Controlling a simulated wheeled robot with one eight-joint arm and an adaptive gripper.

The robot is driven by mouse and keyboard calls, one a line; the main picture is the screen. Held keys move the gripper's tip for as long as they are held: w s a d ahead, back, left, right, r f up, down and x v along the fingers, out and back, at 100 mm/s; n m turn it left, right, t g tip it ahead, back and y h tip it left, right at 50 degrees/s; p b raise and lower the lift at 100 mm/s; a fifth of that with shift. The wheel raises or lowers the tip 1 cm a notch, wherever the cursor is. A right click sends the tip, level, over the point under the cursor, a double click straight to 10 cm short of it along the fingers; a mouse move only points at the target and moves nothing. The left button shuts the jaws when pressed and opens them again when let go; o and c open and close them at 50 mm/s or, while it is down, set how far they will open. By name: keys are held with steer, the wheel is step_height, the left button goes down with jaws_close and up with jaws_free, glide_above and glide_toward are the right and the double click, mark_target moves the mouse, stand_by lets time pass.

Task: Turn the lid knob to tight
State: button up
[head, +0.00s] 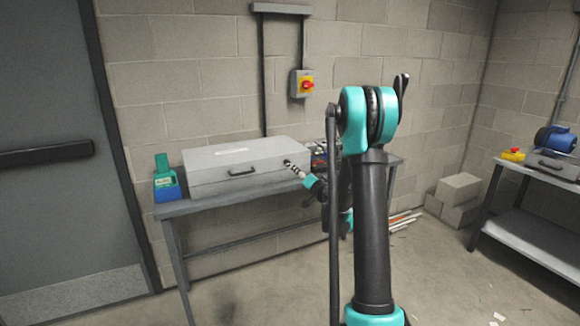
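My gripper (289,164) seems to be the small black-and-white striped end beyond a teal part of my arm. It points up and left at the right end of the case's front. I cannot tell whether it touches the case, or whether its fingers are apart.
The table (205,207) stands against a block wall. A teal and blue device (166,184) stands left of the case. Small red and dark items (319,148) lie to its right, partly behind my arm. A second bench (535,185) stands right.

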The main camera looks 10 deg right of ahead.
mark_target(289, 164)
steer(key=x, duration=0.9)
steer(key=shift+w+a, duration=0.2)
steer(key=shift+w, duration=0.1)
jaws_close()
